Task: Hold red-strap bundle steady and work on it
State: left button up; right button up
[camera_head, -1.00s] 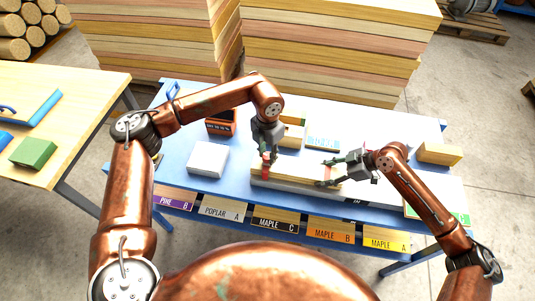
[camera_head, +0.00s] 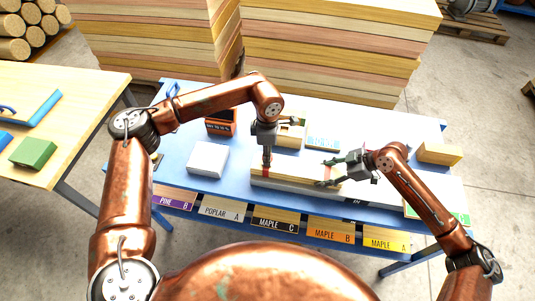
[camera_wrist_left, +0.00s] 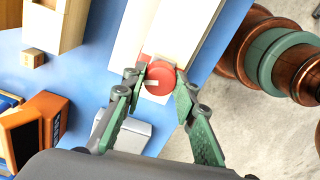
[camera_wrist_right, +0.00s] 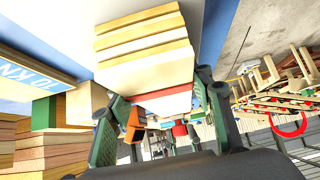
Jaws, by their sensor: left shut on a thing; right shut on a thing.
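The red-strap bundle (camera_head: 297,178) is a long, low stack of pale boards lying on the blue bench. Its layered end shows in the right wrist view (camera_wrist_right: 145,45). My left gripper (camera_head: 267,168) points down at the bundle's left part. In the left wrist view its fingers (camera_wrist_left: 160,77) are closed on the sides of a round red knob (camera_wrist_left: 159,75) with a pale mark, over the bundle. My right gripper (camera_head: 326,173) is shut across the bundle's right end, one finger on each side, also in the right wrist view (camera_wrist_right: 158,95). The fingers partly hide the straps.
A white block (camera_head: 207,159) and an orange-fronted device (camera_head: 221,122) stand left of the bundle on the blue bench (camera_head: 180,140). A wooden block (camera_head: 440,153) lies at the right. Labelled bins, including Maple C (camera_head: 276,219), line the front edge. Tall board stacks (camera_head: 330,55) stand behind.

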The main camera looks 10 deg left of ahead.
pick_arm(q)
jog(key=shift+m, duration=0.6)
pick_arm(e)
jog(key=shift+s+f, duration=0.1)
jog(key=shift+f, duration=0.1)
pick_arm(q)
jog(key=o, duration=1.2)
jog(key=shift+c, duration=0.2)
notch_tip(320, 180, up, 12)
pick_arm(e)
jog(key=o, duration=1.6)
jog(key=shift+r, duration=0.1)
